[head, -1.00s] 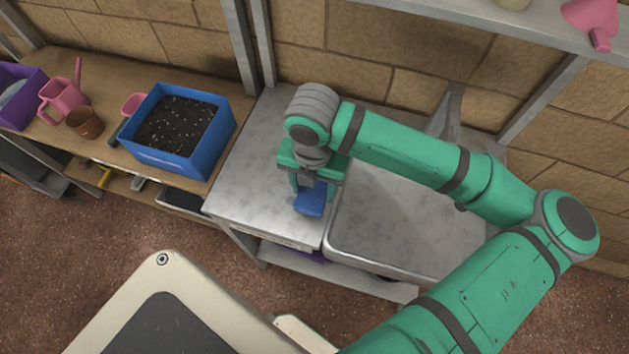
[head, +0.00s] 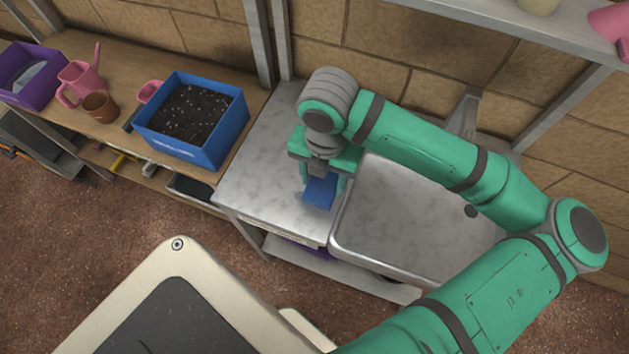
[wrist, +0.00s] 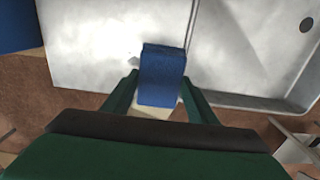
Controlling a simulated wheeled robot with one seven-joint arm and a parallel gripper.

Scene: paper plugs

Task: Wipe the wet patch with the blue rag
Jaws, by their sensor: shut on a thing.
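The blue rag (head: 319,191) is a folded block over the metal counter, just left of the sink. It also shows in the wrist view (wrist: 162,75), between the fingers. My gripper (head: 321,184) is shut on the blue rag and points down at the counter. In the wrist view my gripper (wrist: 163,100) has a green finger on each side of the rag. I cannot tell whether the rag touches the counter. The metal counter (head: 262,180) has mottled, faint darker areas. I cannot make out a clear wet patch; part of the counter is hidden by my arm.
A metal sink (head: 400,215) lies right of the rag, with a raised rim. A blue box of soil (head: 205,150) stands on the wooden bench to the left, near a brown pot (head: 100,105), a pink watering can (head: 80,80) and a purple bin (head: 35,75). A shelf hangs above.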

